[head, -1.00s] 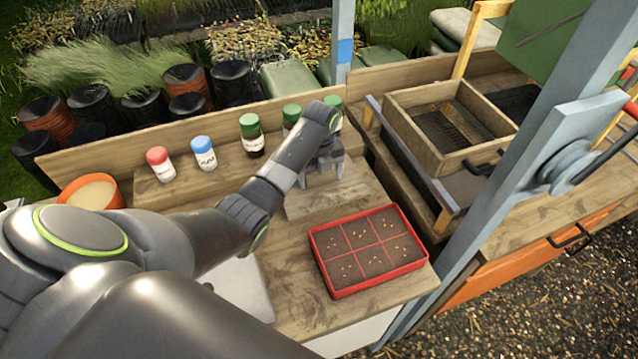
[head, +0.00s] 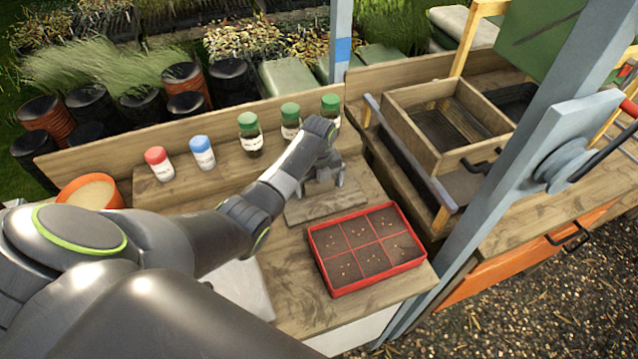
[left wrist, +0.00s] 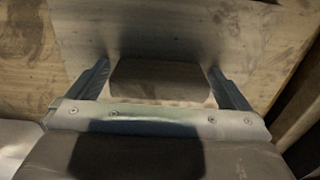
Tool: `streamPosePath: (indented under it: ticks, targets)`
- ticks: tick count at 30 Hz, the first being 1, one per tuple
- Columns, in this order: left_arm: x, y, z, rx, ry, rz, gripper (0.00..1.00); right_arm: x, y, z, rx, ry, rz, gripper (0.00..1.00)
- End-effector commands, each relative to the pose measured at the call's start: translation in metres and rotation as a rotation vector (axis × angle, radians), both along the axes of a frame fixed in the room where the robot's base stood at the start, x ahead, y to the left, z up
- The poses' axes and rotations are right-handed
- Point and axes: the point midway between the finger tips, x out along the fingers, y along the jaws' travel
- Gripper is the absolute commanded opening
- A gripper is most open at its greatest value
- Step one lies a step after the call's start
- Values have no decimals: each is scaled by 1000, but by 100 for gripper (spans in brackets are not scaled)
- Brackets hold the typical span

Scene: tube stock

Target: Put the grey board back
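A flat grey-brown board (head: 297,214) lies on the wooden bench, left of and behind the red tray. My left gripper (head: 323,186) is low over it, with its fingers pointing down. In the left wrist view the pale board (left wrist: 85,35) spreads under the gripper, and a block (left wrist: 160,82) like a handle sits between the fingers. The left gripper (left wrist: 160,80) is open there, with a small gap on each side of the block. The gripper and wrist hide part of the board in the head view. My right gripper is not in view.
A red seed tray (head: 367,250) with six soil cells stands close to the right. A red-capped jar (head: 159,164), a blue-capped jar (head: 203,153) and green-capped jars (head: 250,135) line the back shelf. A wooden sieve box (head: 430,120) and a blue-grey post (head: 500,170) are further right.

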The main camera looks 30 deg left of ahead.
Motion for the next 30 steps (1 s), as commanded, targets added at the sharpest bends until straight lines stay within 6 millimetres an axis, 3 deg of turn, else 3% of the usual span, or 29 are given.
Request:
streamPosePath:
  ticks: [8,22,24,30]
  targets:
    - [1,0,11,1,-2,0,100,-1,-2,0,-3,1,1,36]
    - [1,0,97,1,-5,-1,100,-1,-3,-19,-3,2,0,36]
    - [1,0,110,0,-3,0,100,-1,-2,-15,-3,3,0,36]
    - [0,0,123,0,0,1,100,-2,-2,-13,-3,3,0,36]
